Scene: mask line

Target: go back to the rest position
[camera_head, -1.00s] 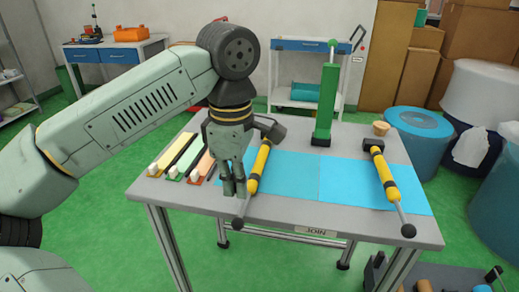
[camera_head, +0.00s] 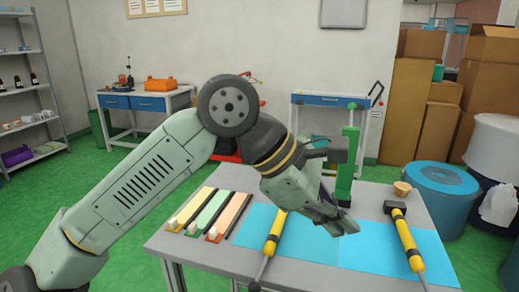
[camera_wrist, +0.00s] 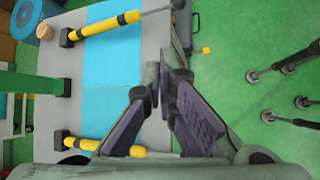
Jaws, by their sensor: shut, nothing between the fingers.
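My gripper (camera_head: 338,222) is shut and empty, raised above the grey table (camera_head: 195,252) and tilted to the lower right in the head view. In the wrist view the fingertips of my gripper (camera_wrist: 166,92) are together with nothing between them. Two yellow-and-black hammer-like tools lie on the blue mats (camera_head: 345,254): one tool (camera_head: 274,234) is left of my gripper and the other tool (camera_head: 407,238) is to the right. Part of the table behind my gripper is hidden.
A green upright press (camera_head: 345,165) stands at the table's back. Three coloured strips, one of them green (camera_head: 208,213), lie on the left. A small tan bowl (camera_head: 401,189) sits at the back right. A blue barrel (camera_head: 437,195) stands beyond the table. Green floor is clear at left.

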